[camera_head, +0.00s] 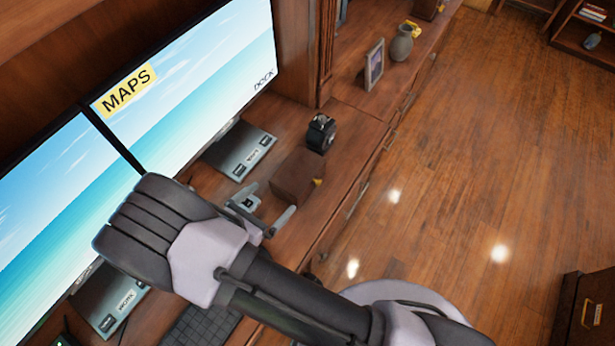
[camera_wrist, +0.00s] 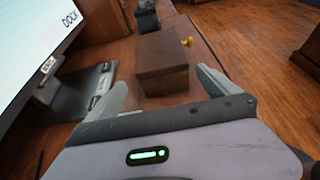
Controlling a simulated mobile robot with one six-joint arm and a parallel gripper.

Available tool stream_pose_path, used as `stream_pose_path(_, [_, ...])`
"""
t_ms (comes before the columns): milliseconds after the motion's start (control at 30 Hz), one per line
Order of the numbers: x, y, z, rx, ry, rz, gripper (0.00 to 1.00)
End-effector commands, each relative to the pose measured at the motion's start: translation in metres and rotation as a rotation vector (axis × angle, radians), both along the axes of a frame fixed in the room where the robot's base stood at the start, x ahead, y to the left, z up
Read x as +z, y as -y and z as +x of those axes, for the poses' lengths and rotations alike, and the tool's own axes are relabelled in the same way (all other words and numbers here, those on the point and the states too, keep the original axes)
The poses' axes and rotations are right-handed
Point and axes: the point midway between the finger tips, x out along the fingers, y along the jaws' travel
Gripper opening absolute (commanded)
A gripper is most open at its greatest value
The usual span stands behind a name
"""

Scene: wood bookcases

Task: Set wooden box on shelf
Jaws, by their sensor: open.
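The wooden box (camera_head: 298,175) is a small dark brown block with a yellow piece on its right side. It sits on the wooden desk top in front of the monitors. It also shows in the wrist view (camera_wrist: 161,64), straight ahead of my gripper. My gripper (camera_head: 270,207) is open and empty, its fingers pointing toward the box. In the wrist view the fingertips (camera_wrist: 160,82) lie left and right of the box's near end. I cannot tell whether they touch it. Which shelf the task means is not clear from these views.
Two monitors (camera_head: 190,80) line the left, one on a grey stand (camera_head: 240,150). A black object (camera_head: 321,133) stands just behind the box. A picture frame (camera_head: 374,65) and a vase (camera_head: 402,43) are farther along. A small bookcase (camera_head: 585,38) is far right. The floor is open.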

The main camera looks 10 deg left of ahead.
Motion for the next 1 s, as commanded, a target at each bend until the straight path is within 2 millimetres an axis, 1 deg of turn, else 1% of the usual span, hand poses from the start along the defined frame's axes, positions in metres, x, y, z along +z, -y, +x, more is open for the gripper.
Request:
stream_pose_path(33, [-0.010,0.007,0.013,-0.006,-0.001,-0.001,1.00])
stream_pose_path(100, [-0.018,0.014,0.031,-0.005,-0.001,0.000,1.00])
stream_pose_path(200, [-0.026,0.022,0.050,-0.005,-0.001,0.000,1.00])
stream_pose_path(367, [-0.033,0.029,0.066,-0.004,-0.001,0.001,1.00])
stream_pose_path(500, [-0.049,0.041,0.088,-0.006,-0.001,0.002,1.00])
stream_pose_path(533, [-0.050,0.043,0.093,-0.005,-0.001,0.003,1.00])
stream_pose_path(633, [-0.052,0.046,0.103,-0.003,-0.001,0.003,1.00])
stream_pose_path(833, [-0.051,0.047,0.105,-0.003,-0.001,0.003,1.00])
stream_pose_path(867, [-0.051,0.047,0.104,-0.003,-0.001,0.003,0.98])
stream_pose_path(1000, [-0.051,0.047,0.104,-0.003,-0.001,0.003,0.71])
